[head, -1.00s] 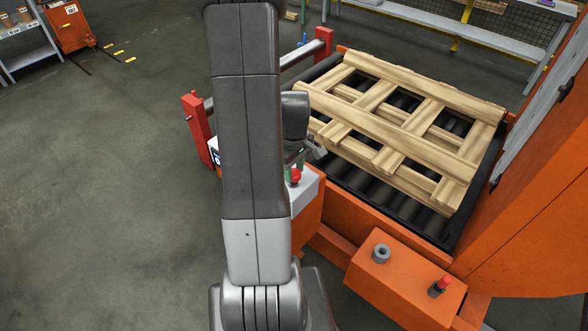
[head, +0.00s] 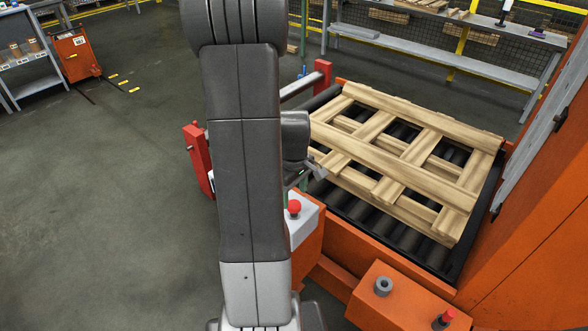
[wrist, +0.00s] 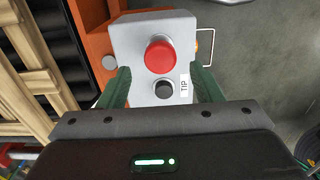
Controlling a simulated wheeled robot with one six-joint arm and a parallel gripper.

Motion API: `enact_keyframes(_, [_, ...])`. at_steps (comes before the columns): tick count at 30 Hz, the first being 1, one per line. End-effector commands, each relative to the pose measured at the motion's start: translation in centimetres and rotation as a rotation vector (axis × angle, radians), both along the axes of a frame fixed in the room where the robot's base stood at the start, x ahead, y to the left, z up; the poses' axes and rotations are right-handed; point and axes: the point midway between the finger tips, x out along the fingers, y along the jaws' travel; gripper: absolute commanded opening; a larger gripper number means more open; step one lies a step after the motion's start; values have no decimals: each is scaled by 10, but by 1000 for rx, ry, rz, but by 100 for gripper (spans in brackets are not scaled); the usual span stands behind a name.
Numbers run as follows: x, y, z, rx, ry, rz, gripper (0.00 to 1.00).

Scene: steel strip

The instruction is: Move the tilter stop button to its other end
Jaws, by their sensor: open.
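The stop button is a red mushroom cap (wrist: 161,56) on a light grey control box (wrist: 129,35) in the wrist view. A black round button (wrist: 164,89) sits beside it, near a label reading TIP. The red cap also shows in the head view (head: 294,208), just right of my arm. My gripper (wrist: 160,84) is open, its two green fingers on either side of the box face, with nothing held. Whether the fingers touch the box cannot be told. In the head view my arm hides most of the gripper.
A wooden pallet (head: 400,145) lies on the black roller bed right of the box. An orange housing (head: 400,300) with a grey knob (head: 383,286) and another red button (head: 446,318) stands at front right. Red posts (head: 198,160) stand left.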

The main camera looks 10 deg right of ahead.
Motion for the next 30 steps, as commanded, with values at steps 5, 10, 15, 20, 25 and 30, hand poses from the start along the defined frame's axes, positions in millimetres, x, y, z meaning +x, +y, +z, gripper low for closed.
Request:
enact_keyframes(5, [2,0,40,-2,-8,0,59])
enact_keyframes(10, [1,0,76,-1,-6,0,59])
enact_keyframes(15, [1,0,99,0,-3,0,59])
enact_keyframes(20, [0,0,108,0,-1,0,59])
enact_keyframes(25, [0,0,109,0,0,0,59])
enact_keyframes(30, [0,0,109,0,0,0,59])
